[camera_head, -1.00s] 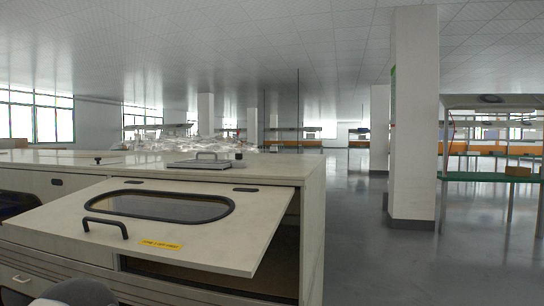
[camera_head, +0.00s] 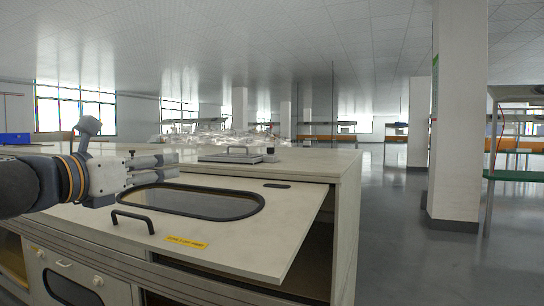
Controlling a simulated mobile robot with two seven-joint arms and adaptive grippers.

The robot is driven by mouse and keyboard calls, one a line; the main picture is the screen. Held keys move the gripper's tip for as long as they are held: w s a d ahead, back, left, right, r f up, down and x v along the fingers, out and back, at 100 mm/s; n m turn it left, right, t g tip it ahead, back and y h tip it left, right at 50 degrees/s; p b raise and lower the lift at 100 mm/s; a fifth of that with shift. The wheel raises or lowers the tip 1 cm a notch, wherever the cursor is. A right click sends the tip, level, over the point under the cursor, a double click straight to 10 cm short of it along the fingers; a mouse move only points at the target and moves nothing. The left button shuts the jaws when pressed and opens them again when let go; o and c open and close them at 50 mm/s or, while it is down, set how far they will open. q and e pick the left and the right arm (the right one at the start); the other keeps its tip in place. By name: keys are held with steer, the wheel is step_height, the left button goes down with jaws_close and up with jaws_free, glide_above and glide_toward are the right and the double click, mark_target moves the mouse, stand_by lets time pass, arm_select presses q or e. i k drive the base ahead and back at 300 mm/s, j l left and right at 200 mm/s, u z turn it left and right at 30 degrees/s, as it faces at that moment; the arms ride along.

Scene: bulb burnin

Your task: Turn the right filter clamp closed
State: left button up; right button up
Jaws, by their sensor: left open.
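A small dark upright knob (camera_head: 270,156) stands on the cabinet top, just right of a flat grey plate (camera_head: 228,158) with a bar handle; it may be the right filter clamp, but its turn position is too small to tell. My left gripper (camera_head: 170,168) reaches in from the left, above the cabinet. Its fingers point right, apart and empty, and appear left of the plate and knob. My right gripper is not in view.
A raised, tilted lid (camera_head: 265,238) with an oval window (camera_head: 195,203), black handle (camera_head: 132,218) and yellow label (camera_head: 187,242) juts from the cabinet (camera_head: 348,200). A lower panel with pale knobs (camera_head: 65,263) shows at bottom left. Open floor and a pillar (camera_head: 458,120) lie right.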

mark_target(270, 151)
steer(key=i+l, duration=0.25)
steer(key=i, duration=0.15)
steer(key=i+l, duration=0.2)
steer(key=i, duration=0.25)
steer(key=i+l, duration=0.25)
steer(key=i, duration=0.15)
